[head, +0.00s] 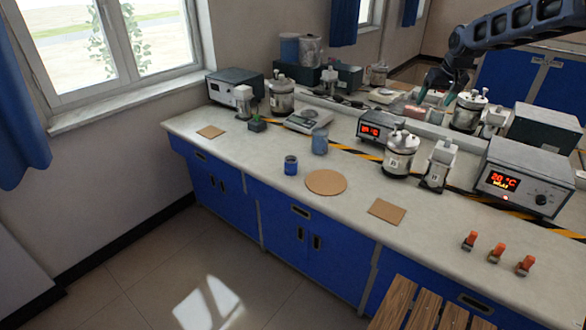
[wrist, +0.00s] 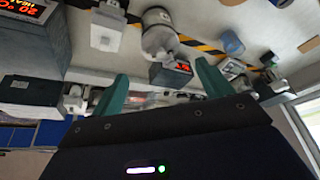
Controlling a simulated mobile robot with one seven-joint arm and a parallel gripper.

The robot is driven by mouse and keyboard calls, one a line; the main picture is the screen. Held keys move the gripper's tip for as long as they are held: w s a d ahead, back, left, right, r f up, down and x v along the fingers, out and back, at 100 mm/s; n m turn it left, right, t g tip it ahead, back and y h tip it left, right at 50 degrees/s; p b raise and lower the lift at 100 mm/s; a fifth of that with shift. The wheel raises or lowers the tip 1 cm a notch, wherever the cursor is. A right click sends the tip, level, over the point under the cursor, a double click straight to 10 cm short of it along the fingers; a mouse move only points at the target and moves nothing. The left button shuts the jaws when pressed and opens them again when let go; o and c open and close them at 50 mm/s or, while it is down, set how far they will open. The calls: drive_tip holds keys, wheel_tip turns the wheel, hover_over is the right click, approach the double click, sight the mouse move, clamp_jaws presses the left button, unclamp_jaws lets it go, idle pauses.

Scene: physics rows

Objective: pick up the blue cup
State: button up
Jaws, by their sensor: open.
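The blue cup (head: 291,166) stands upright near the front edge of the bench in the head view, left of the round cork mat. A paler grey-blue cup (head: 320,143) stands behind it and to the right. My gripper (head: 435,98) is at the back of the bench, far to the right of both cups, with its fingers pointing down. In the wrist view my gripper (wrist: 161,72) is open with nothing between its green fingers. A bluish cup (wrist: 232,42) shows at the upper right there; I cannot tell for certain which cup it is.
The round cork mat (head: 326,182) and a square cork mat (head: 386,211) lie bare on the bench. A steel canister (head: 400,157), a red-display box (head: 375,129) and a scale (head: 308,119) stand behind. A wooden stool (head: 430,305) is in front.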

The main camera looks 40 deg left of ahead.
drive_tip(key=a+f+n, duration=0.1)
drive_tip(key=a+f, duration=0.2)
drive_tip(key=a, duration=0.3)
drive_tip(key=a+f, duration=0.3)
drive_tip(key=a, duration=0.4)
drive_tip(key=n+g+y, duration=0.1)
drive_tip(key=n+g, duration=0.1)
drive_tip(key=n, duration=0.2)
hover_over(290, 163)
drive_tip(key=w, duration=0.1)
wheel_tip(290, 163, down, 22)
drive_tip(key=x, duration=0.3)
drive_tip(key=d+x, duration=0.1)
drive_tip(key=shift+w+a+f, duration=0.15)
drive_tip(key=shift+w+f, duration=0.2)
drive_tip(key=shift+f, duration=0.15)
drive_tip(key=shift+x, duration=2.6)
drive_tip(key=shift+s, duration=0.1)
drive_tip(key=c, duration=1.1)
drive_tip(key=shift+o, duration=0.2)
